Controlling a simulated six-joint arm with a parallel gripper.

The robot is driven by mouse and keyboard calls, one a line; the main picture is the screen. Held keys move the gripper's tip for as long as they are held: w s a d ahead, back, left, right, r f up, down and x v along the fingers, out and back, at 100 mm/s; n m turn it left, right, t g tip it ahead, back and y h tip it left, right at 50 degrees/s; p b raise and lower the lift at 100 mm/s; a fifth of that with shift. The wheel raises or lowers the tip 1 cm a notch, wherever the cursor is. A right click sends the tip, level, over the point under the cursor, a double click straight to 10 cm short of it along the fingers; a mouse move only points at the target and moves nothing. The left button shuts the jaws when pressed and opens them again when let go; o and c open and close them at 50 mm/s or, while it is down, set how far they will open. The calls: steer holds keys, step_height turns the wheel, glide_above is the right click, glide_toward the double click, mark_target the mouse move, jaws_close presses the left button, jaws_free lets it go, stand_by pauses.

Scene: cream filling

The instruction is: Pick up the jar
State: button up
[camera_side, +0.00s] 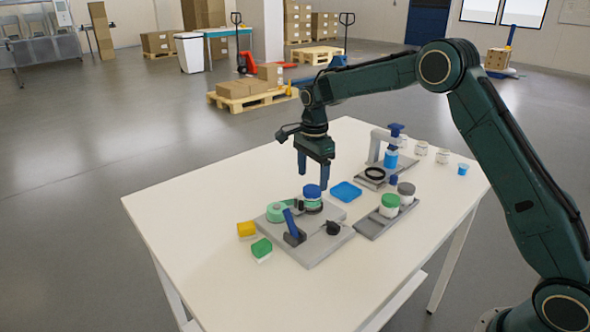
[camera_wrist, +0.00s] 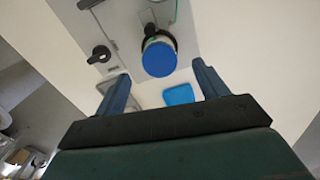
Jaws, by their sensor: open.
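A jar with a blue lid (camera_side: 312,192) stands upright on the grey fixture plate (camera_side: 325,248), with a dark ring at its base. In the wrist view its round blue lid (camera_wrist: 159,59) shows from above, ahead of the fingers and between their lines. My gripper (camera_side: 313,184) points down just above the jar in the side view. Its two fingers are apart with nothing between them, as the wrist view (camera_wrist: 160,86) also shows. I cannot tell from the side view whether a finger touches the lid.
A green disc (camera_side: 277,211), a blue lever (camera_side: 292,224) and a black knob (camera_side: 333,228) crowd the plate. A blue tray (camera_side: 346,191) lies behind it. Yellow (camera_side: 246,229) and green (camera_side: 261,248) blocks lie left.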

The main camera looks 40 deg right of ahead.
mark_target(312, 188)
steer(key=shift+f, duration=0.15)
steer(key=shift+f, duration=2.5)
steer(key=c, duration=1.1)
